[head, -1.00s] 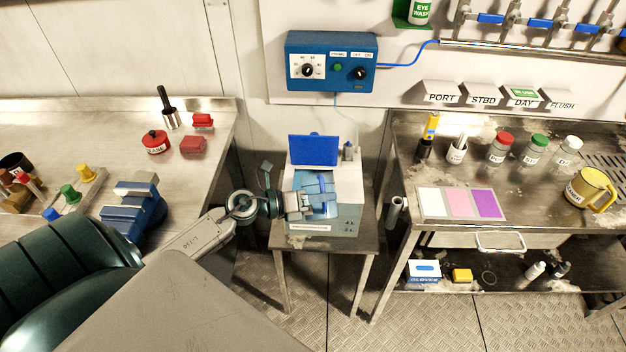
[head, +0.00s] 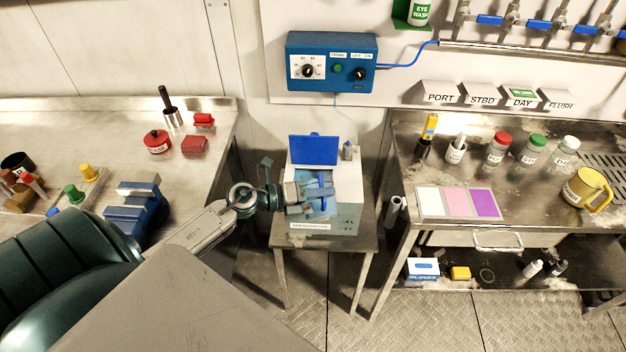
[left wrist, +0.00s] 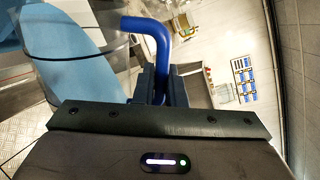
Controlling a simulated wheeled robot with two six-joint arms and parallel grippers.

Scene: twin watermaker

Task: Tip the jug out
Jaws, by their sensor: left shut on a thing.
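A yellow jug (head: 588,188) with a side handle and a label stands upright on the right-hand bench, far from my left gripper. My left gripper (head: 312,192) is over the white box-shaped unit (head: 347,191) on the small middle stand. It is shut on a blue bent handle (head: 323,184), which rises between its fingers in the left wrist view (left wrist: 150,45). A pale blue surface (left wrist: 70,45) lies beside the handle there. The gripper hides part of the unit's top. My right gripper is not in view.
A blue upright panel (head: 313,150) stands at the unit's back, below a blue control box (head: 331,62). The right bench (head: 535,208) holds capped jars and a three-colour card (head: 460,203). A blue vise (head: 137,210) sits on the left bench near my arm.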

